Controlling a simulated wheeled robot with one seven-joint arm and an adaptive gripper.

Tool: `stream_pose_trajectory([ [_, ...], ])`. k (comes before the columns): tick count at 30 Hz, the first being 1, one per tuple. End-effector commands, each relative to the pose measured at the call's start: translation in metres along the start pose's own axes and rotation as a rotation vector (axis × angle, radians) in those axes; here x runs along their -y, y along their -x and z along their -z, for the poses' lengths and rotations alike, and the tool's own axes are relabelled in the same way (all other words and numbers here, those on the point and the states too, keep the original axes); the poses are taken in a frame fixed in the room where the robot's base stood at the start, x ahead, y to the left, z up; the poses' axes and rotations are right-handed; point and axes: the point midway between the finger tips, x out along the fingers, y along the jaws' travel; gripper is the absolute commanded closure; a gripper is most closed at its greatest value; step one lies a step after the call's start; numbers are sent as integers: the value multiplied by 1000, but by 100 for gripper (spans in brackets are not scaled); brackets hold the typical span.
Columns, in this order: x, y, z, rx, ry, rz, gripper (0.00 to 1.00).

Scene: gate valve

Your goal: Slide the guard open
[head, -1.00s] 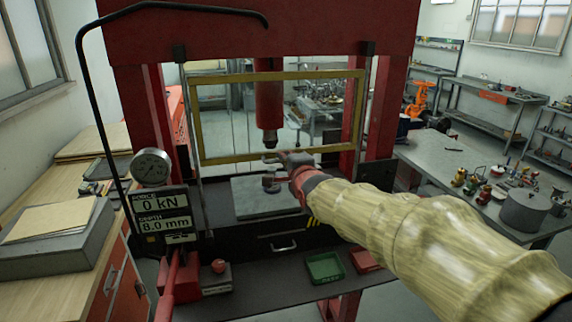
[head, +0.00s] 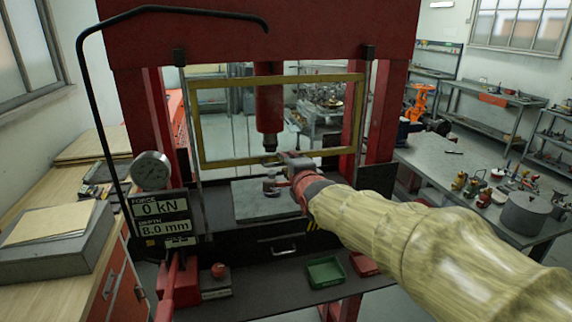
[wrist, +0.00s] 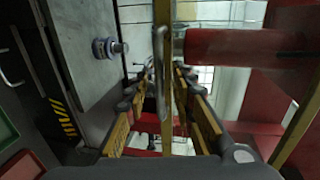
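The guard is a clear panel in a yellow frame (head: 196,120), hanging across the front of the red press and covering the ram opening. In the wrist view its lower yellow bar (wrist: 167,25) runs upright through the picture, with a thin grey metal handle (wrist: 158,72) on it. My gripper (head: 273,161) is at the guard's lower edge, right of its middle. In the wrist view my gripper (wrist: 160,98) is open, its fingers apart on either side of the handle and bar. I cannot tell whether either finger touches the handle.
The red ram (head: 269,105) hangs behind the guard above a grey plate (head: 255,203) with a small metal part on it. A black bent tube (head: 84,110) and a gauge (head: 151,171) stand at left. A green tray (head: 325,271) lies in front below.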

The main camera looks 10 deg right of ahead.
Motion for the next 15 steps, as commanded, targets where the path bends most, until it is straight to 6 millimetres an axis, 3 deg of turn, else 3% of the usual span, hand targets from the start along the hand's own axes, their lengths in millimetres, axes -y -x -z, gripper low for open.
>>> stream_pose_trajectory([
  [15, 1, 89, 0, 0, 0, 2, 75],
])
